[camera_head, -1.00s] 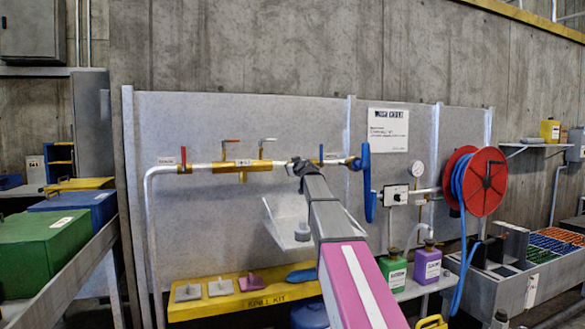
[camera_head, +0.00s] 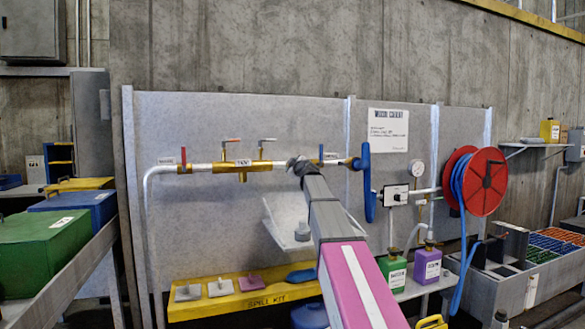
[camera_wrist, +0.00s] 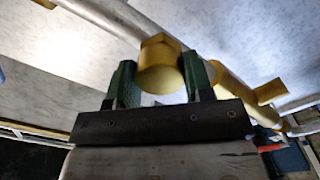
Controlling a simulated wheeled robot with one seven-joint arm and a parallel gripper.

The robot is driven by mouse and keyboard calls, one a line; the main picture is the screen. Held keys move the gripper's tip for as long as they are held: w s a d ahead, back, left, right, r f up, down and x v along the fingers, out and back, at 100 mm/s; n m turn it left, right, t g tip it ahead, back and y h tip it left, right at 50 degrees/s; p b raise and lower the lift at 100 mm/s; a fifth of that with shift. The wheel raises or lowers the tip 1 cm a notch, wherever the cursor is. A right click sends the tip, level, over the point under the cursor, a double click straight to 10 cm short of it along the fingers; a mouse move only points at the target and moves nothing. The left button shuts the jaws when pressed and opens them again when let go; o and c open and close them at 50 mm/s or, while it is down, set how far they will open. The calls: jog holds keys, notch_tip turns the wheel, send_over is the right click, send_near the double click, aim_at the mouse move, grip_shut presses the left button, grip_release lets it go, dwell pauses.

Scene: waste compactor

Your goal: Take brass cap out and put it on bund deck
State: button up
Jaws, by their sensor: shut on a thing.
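The brass cap (camera_wrist: 160,68) is a yellow hexagonal piece between the two green-faced fingers of my gripper (camera_wrist: 153,82) in the wrist view. The fingers are shut on its sides. It lies against the pale pipe (camera_wrist: 105,18); I cannot tell whether it is still joined to it. In the head view my gripper (camera_head: 297,164) is at the pipe run, left of the blue handwheel (camera_head: 366,182), and my own arm hides the cap. A low grey deck (camera_head: 408,292) under the jugs, lower right, may be the bund deck; I cannot be sure.
Brass valves (camera_head: 240,166) with small levers sit on the pipe to the left. A yellow spill kit tray (camera_head: 235,297) is below. A green jug (camera_head: 393,269) and a purple jug (camera_head: 427,266) stand on the deck. A red hose reel (camera_head: 482,182) is to the right.

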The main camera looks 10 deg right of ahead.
dwell(0.3)
jog(key=n, duration=0.5)
jog(key=o, duration=1.1)
jog(key=shift+c, duration=0.4)
